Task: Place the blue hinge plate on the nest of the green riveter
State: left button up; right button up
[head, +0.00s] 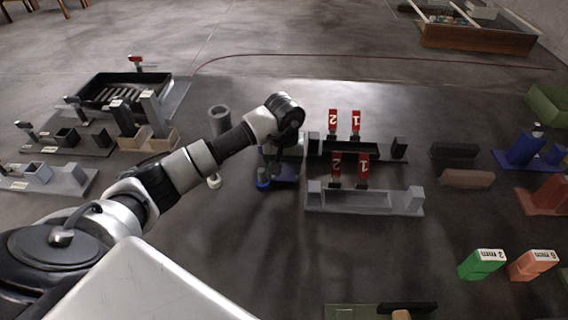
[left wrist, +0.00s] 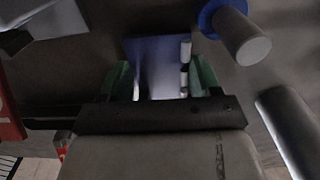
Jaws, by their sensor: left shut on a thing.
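In the left wrist view, my left gripper (left wrist: 160,82) is shut on the blue hinge plate (left wrist: 155,58). The plate is a flat, pale blue-violet piece with a light, banded strip along its right side. In the head view, my left arm reaches to the middle, and its wrist hides most of the gripper and the plate. Just below the wrist is a dark fixture with blue parts (head: 264,185). I cannot pick out the green riveter for certain; a green base (head: 345,312) is partly cut off at the bottom edge. My right gripper is not in view.
Grey (head: 365,200) and dark (head: 350,152) fixtures with red number tags stand right of the gripper. Farther right are a blue fixture (head: 525,150), a red one (head: 548,197), and green (head: 482,264) and orange (head: 531,265) blocks. A black tray (head: 165,92) is at left. The lower middle is clear.

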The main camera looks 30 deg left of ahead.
pick_arm(q)
jog(key=shift+f+b, duration=0.2)
jog(key=shift+b, duration=0.1)
jog(key=o, duration=1.1)
jog(key=shift+r, duration=0.1)
